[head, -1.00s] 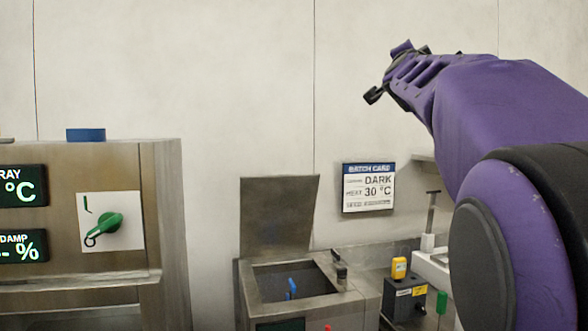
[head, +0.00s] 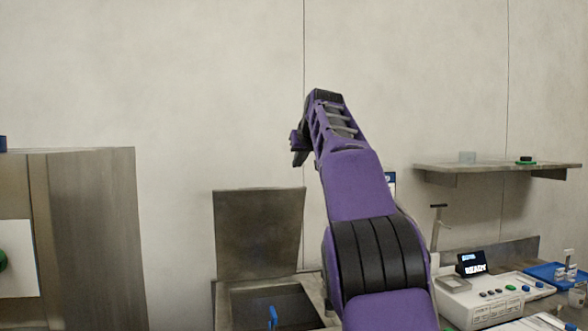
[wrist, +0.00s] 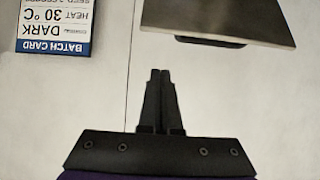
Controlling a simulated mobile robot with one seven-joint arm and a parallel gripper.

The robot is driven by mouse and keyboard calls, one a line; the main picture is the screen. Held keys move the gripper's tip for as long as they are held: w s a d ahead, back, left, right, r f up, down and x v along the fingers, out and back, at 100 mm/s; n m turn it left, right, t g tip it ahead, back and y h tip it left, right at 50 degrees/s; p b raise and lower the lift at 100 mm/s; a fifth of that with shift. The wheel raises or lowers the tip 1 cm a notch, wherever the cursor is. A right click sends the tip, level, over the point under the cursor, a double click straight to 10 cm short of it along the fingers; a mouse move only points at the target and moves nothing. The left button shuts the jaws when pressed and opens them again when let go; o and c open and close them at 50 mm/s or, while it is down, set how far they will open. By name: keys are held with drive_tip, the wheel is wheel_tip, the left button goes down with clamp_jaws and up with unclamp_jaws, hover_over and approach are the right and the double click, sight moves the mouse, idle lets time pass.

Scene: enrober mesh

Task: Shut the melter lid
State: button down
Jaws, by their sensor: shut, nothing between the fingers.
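The melter lid (head: 258,235) is a grey metal panel standing upright and open at the back of the melter (head: 222,303). The melter's opening is uncovered, and its lower front is cut off by the picture's bottom edge. In the wrist view the lid (wrist: 225,18) shows at the top right, with a dark strip along its edge. My gripper (head: 299,157) is in the air above the lid and slightly to its right in the head view. Its fingers (wrist: 160,75) are shut and empty, apart from the lid.
A blue piece (head: 272,317) stands inside the melter's opening. A metal cabinet (head: 95,235) stands at left. A white machine (head: 480,308) and a wall shelf (head: 490,168) are at right. The batch card (wrist: 52,28) hangs on the wall. The wall space above the lid is clear.

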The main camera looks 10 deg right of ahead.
sight(295, 188)
drive_tip(key=p+x, duration=0.3)
drive_tip(key=x, duration=0.5)
drive_tip(key=shift+f, duration=0.2)
drive_tip(key=shift+s+f+b, duration=0.2)
drive_tip(key=shift+s+f, duration=0.15)
drive_tip(key=shift+s, duration=0.4)
drive_tip(key=shift+s+f+b, duration=0.15)
drive_tip(key=shift+s+f, duration=0.25)
drive_tip(key=shift+s, duration=0.35)
